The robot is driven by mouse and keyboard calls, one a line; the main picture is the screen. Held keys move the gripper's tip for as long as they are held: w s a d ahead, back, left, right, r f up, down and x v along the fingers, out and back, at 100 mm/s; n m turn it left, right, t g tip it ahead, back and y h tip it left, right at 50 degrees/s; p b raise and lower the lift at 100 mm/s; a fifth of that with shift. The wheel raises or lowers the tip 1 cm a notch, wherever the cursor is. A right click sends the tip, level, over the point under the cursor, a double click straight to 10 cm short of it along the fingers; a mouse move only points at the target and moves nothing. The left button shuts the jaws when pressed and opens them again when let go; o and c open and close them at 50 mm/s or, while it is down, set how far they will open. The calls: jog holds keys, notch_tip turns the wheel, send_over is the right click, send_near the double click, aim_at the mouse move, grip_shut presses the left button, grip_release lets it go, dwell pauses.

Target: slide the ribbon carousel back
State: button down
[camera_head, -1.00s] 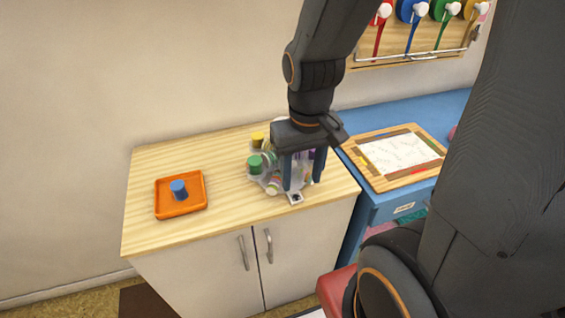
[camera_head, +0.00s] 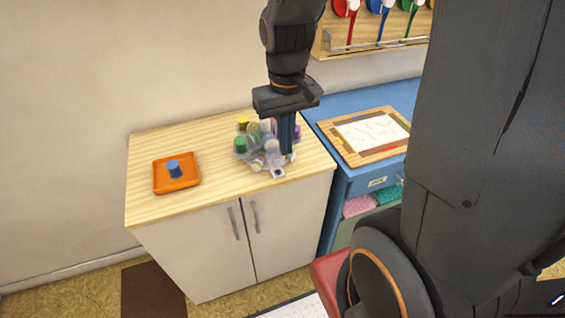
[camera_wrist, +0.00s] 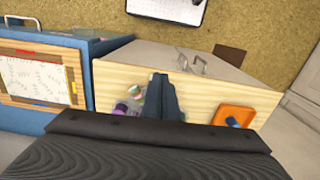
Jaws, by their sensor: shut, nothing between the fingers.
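The ribbon carousel (camera_head: 277,171), a clear stand holding several coloured spools, stands on the light wood cabinet top (camera_head: 215,195), towards its right side. My gripper (camera_head: 288,152) points down at the carousel's right part and hides some of its spools. Its blue-grey fingers are together with nothing between them. In the wrist view, the closed fingers (camera_wrist: 160,78) lie over the cabinet top, and part of the carousel (camera_wrist: 134,92) shows just left of them. I cannot tell whether the fingers touch it.
An orange tray (camera_head: 158,187) with a blue spool (camera_head: 173,168) sits on the left of the cabinet top. A blue desk (camera_head: 345,102) with a framed paper board (camera_head: 370,134) adjoins on the right. A ribbon rack (camera_head: 325,50) hangs on the wall. Bare wood lies between tray and carousel.

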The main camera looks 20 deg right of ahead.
aim_at(281, 164)
jog(key=shift+w+a+f+p, duration=0.1)
jog(key=shift+w+f+p, duration=0.45)
jog(key=shift+f, duration=1.1)
jog(key=shift+w+f+p, duration=0.25)
jog(key=shift+w+f, duration=0.55)
jog(key=shift+f, duration=0.8)
jog(key=shift+w+a+f+p, duration=0.1)
jog(key=shift+w+f+p, duration=0.45)
jog(key=shift+f, duration=1.1)
jog(key=shift+w, duration=0.15)
jog(key=shift+d, duration=0.1)
